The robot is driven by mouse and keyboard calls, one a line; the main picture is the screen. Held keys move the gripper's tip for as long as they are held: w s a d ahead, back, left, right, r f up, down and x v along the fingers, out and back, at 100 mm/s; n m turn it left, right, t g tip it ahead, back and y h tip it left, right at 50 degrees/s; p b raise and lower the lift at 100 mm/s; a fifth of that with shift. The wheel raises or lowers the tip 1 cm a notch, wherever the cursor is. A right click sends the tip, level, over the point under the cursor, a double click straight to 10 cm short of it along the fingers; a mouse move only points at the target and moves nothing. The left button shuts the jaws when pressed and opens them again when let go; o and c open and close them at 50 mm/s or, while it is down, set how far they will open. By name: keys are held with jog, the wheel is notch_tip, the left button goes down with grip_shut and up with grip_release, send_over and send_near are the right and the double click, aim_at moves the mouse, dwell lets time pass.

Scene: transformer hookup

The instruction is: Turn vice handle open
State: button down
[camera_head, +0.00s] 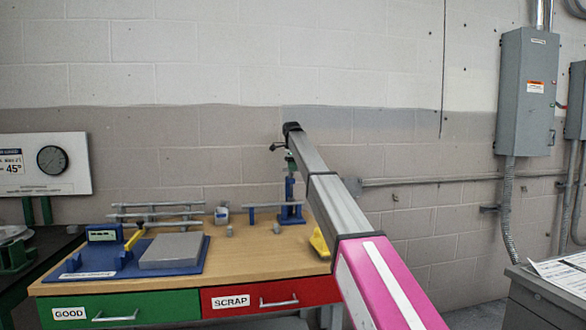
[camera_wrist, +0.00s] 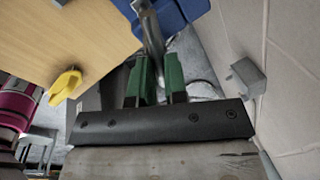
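The blue vice (camera_head: 290,213) stands at the back right of the wooden bench in the head view. Its blue body also shows at the top of the wrist view (camera_wrist: 182,10). A grey metal bar, seemingly the vice handle (camera_wrist: 152,35), runs from the blue body down between the green fingers of my gripper (camera_wrist: 157,68). The fingers are close together, one on each side of the bar, and appear shut on it. In the head view my gripper (camera_head: 290,160) is small and partly hidden by my arm, just above the vice.
The bench (camera_head: 245,255) also holds a blue tray with a grey plate (camera_head: 172,250), metal bars on a rack (camera_head: 155,212) and a yellow object (camera_head: 319,242). The wall stands close behind the vice. A grey box (camera_wrist: 247,77) is on the right in the wrist view.

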jog(key=shift+n, duration=0.3)
jog(key=n, duration=0.3)
jog(key=n+y, duration=0.1)
jog(key=n, duration=0.1)
jog(key=shift+w, duration=0.3)
jog(key=n, duration=0.4)
jog(key=n+g+y, duration=0.1)
jog(key=n, duration=0.1)
jog(key=shift+w+n, duration=0.3)
jog(key=n, duration=0.4)
jog(key=shift+w+a+n+g, duration=0.2)
jog(key=shift+n+g, duration=0.1)
jog(key=shift+g, duration=0.1)
jog(key=shift+a+n+g, duration=0.15)
jog(key=shift+n+g, duration=0.15)
jog(key=shift+n, duration=1.5)
jog(key=c, duration=1.1)
grip_release()
jog(key=shift+c, duration=0.2)
jog(key=shift+r, duration=0.1)
